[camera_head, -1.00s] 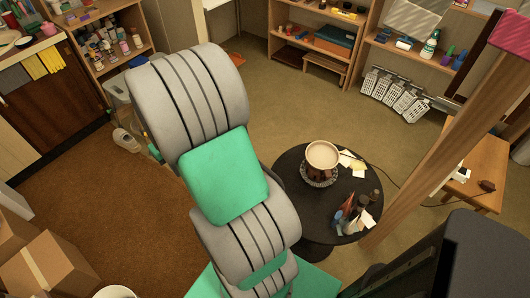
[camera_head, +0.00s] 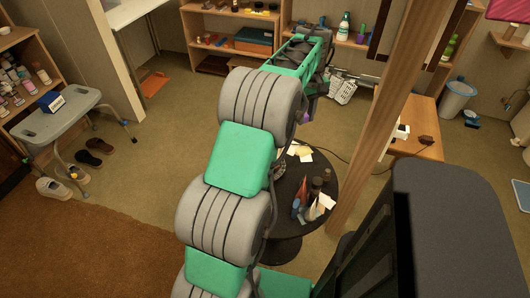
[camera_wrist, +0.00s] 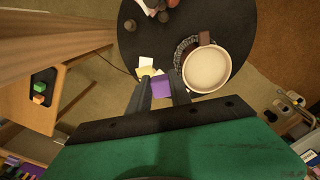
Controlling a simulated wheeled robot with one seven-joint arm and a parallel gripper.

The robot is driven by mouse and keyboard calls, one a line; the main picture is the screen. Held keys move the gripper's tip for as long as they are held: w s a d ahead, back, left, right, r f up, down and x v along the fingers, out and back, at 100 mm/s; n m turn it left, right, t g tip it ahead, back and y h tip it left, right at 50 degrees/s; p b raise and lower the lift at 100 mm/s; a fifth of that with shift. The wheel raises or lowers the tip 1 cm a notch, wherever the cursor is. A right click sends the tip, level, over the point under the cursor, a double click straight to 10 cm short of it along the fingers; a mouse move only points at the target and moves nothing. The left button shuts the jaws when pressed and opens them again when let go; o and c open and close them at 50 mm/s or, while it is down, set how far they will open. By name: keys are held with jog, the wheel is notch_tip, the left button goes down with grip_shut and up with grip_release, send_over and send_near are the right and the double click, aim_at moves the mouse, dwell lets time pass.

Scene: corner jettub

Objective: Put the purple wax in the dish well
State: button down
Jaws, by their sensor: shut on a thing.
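The purple wax (camera_wrist: 161,88) is a small purple block between the two dark fingers of my gripper (camera_wrist: 160,82) in the wrist view. The gripper is shut on it. The dish (camera_wrist: 207,69) is a round pale bowl with a cream-coloured inside, to the right of the wax in the wrist view. It stands on a dark ringed base on the round black table (camera_wrist: 238,22). The wax and the dish are apart in the picture.
White and yellow papers (camera_head: 301,152) and several small bottles (camera_head: 304,198) are on the table. A wooden post (camera_head: 385,110) rises close to its right side. A wooden side table (camera_head: 414,124) stands beyond the post. Shelves line the back wall.

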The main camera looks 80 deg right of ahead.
jog(key=w+a+f, duration=0.1)
jog(key=w+f, duration=0.2)
jog(key=w, duration=0.1)
jog(key=w+a+f+b, duration=0.1)
jog(key=w+f, duration=0.2)
jog(key=w, duration=0.1)
jog(key=w+a+f, duration=0.1)
jog(key=w+f, duration=0.2)
jog(key=shift+w+f, duration=0.25)
jog(key=shift+w, duration=0.15)
jog(key=f, duration=0.3)
jog(key=shift+w+f+b, duration=0.1)
jog(key=shift+w+b, duration=0.2)
jog(key=shift+f, duration=0.3)
jog(key=c, duration=1.2)
grip_release()
jog(key=shift+r, duration=0.1)
